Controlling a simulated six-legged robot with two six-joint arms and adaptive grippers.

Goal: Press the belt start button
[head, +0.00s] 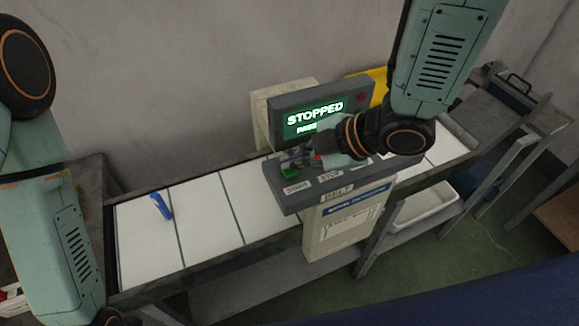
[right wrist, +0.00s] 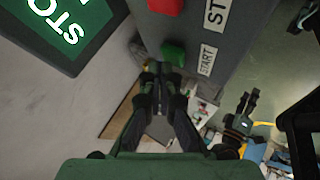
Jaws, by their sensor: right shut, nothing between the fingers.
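The green start button (head: 289,173) sits at the left end of the grey control panel (head: 345,181), above a START label (head: 296,188). In the right wrist view the green button (right wrist: 173,52) is beside its START label (right wrist: 207,60). My right gripper (head: 296,158) is shut and empty, close by the button at the panel's left end. In the right wrist view its fingertips (right wrist: 160,68) are together just below the button in the picture; I cannot tell whether they touch it. My left gripper (right wrist: 247,98) seems to show small and dark there; its opening is unclear.
The screen (head: 315,114) reads STOPPED. A red button (right wrist: 166,5) is beside the STOP label (right wrist: 217,14). A blue item (head: 162,205) lies on the white belt (head: 205,222). A white tray (head: 424,208) is under the belt's right part. The wall (head: 160,80) is close behind.

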